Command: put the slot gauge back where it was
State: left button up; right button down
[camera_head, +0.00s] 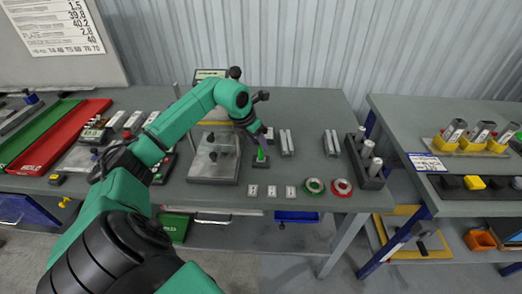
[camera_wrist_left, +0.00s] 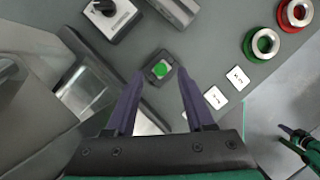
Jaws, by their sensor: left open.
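A small upright piece with a green top (camera_head: 260,156) stands in a dark square base on the table; it also shows from above in the left wrist view (camera_wrist_left: 160,69). It may be the slot gauge, but I cannot tell for sure. My left gripper (camera_head: 262,141) is open just above it. In the left wrist view the two fingertips (camera_wrist_left: 160,76) lie to either side of the green top, with gaps. The fingers do not grip it. My right gripper does not show in the head view.
A metal plate (camera_head: 203,171) lies left of the green-topped piece. Paired grey bars (camera_head: 287,142) stand to its right. Small white cards (camera_head: 271,191), a green ring (camera_head: 314,186) and a red ring (camera_head: 342,187) lie along the front. A dark rack of cylinders (camera_head: 364,172) stands at the right.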

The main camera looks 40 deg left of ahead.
pick_arm(q)
jog(key=b+v, duration=0.1)
jog(key=v, duration=0.5)
jog(key=shift+s+r, duration=0.2)
jog(key=shift+r, duration=0.15)
jog(key=shift+f, duration=0.1)
